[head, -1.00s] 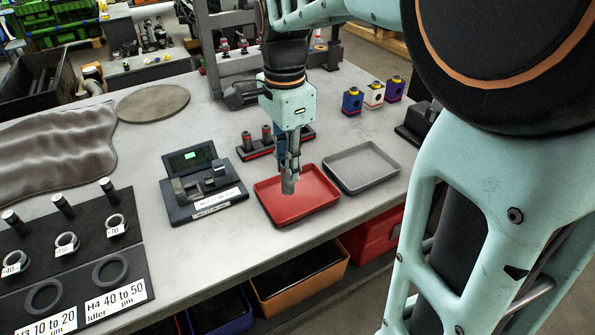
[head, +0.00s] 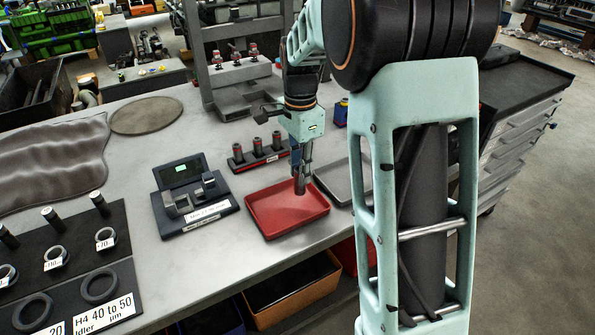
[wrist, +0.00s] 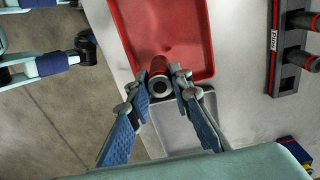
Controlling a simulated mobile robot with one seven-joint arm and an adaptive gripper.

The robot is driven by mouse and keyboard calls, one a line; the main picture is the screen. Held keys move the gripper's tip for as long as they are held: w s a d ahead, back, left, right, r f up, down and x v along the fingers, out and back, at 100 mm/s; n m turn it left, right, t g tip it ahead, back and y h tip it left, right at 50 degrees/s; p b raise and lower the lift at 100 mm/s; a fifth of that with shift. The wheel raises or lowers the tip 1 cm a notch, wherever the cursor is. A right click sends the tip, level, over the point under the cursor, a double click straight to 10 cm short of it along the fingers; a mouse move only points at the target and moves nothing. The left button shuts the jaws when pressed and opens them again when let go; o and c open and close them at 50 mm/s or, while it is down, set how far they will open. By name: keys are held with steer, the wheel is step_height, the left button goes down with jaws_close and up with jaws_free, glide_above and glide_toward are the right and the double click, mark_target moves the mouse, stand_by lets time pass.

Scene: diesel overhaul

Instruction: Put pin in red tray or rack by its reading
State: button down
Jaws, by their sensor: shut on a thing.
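My gripper (head: 303,170) points down over the back right part of the red tray (head: 276,222). It is shut on a pin (head: 299,186), a dark grey cylinder held roughly upright. In the wrist view the pin (wrist: 160,80) shows its ringed end between the fingertips, over the red tray (wrist: 190,20). I cannot tell whether the pin touches the tray floor. The black and red rack (head: 240,167) stands behind the tray with several pins; it also shows in the wrist view (wrist: 277,50). The gauge (head: 193,200) has a lit green display, too small to read.
A grey tray (head: 336,181) lies right of the red tray, partly hidden by my arm. A black board (head: 100,265) with rings and pins is at the left. A grey press-like frame (head: 235,70) stands behind. Bins sit below the front edge.

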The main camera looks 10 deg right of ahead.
steer(key=shift+w+d+f, duration=0.15)
steer(key=shift+w+f, duration=0.25)
steer(key=shift+f, duration=0.55)
steer(key=shift+w+d+f, duration=0.2)
steer(key=shift+w+f, duration=0.15)
steer(key=shift+f, duration=0.65)
steer(key=shift+w+d+f, duration=0.15)
steer(key=shift+w+f, duration=0.25)
steer(key=shift+f, duration=0.55)
steer(key=shift+f, duration=0.15)
steer(key=c, duration=1.7)
jaws_free()
steer(key=shift+c, duration=0.2)
step_height(320, 180, up, 12)
